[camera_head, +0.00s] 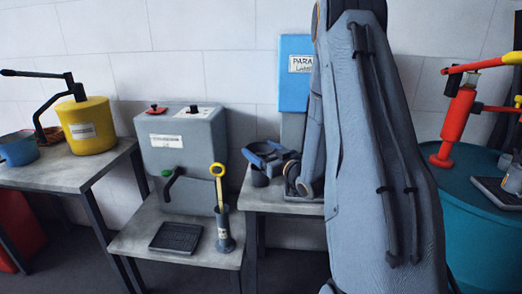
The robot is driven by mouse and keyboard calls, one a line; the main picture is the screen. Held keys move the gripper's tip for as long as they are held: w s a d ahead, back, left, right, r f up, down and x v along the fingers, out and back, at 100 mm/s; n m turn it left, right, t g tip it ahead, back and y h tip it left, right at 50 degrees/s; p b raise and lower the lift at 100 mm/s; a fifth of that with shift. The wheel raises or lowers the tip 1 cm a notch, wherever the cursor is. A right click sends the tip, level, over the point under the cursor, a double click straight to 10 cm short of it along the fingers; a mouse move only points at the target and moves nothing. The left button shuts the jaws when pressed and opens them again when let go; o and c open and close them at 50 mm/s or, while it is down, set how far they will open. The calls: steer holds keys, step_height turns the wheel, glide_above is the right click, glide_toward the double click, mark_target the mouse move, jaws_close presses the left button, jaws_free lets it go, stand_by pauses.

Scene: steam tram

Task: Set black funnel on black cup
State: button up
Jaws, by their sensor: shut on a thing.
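My gripper (262,156) shows small, just left of my large grey arm, over the left part of the right-hand grey table. It is shut on a dark piece, which looks like the black funnel; its outline is hard to make out. A small dark cup-like shape (260,177) shows right under the jaws at the table's left end, and it looks like the black cup. I cannot tell whether funnel and cup touch. My arm hides the area to the right of the gripper.
The grey table (285,206) is mostly behind my arm. A lower table to the left holds a grey box (183,140), a black tray (176,237) and a yellow-handled tool (218,185). A yellow pot (87,125) stands far left. A teal drum (480,235) stands right.

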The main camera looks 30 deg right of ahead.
steer(key=shift+f+b, duration=1.15)
steer(key=shift+f, duration=0.8)
stand_by(0.3)
steer(key=shift+s+a+f, duration=0.1)
steer(key=shift+s+f, duration=0.05)
steer(key=shift+f, duration=0.2)
steer(key=o, duration=1.2)
steer(key=shift+f, duration=0.1)
steer(key=shift+s, duration=0.15)
steer(key=shift+f, duration=0.1)
steer(key=shift+s+d+r+p, duration=0.2)
steer(key=shift+s+r+p, duration=0.1)
steer(key=shift+s+r, duration=0.2)
steer(key=shift+s+d+r+p, duration=0.15)
steer(key=shift+s+p, duration=0.1)
steer(key=shift+s, duration=0.3)
steer(key=shift+s+r+p, duration=0.1)
steer(key=shift+s+p, duration=0.1)
steer(key=shift+s, duration=0.4)
steer(key=shift+s+d+r+p, duration=0.15)
steer(key=shift+s+p, duration=0.1)
steer(key=shift+s, duration=0.3)
steer(key=shift+a, duration=0.1)
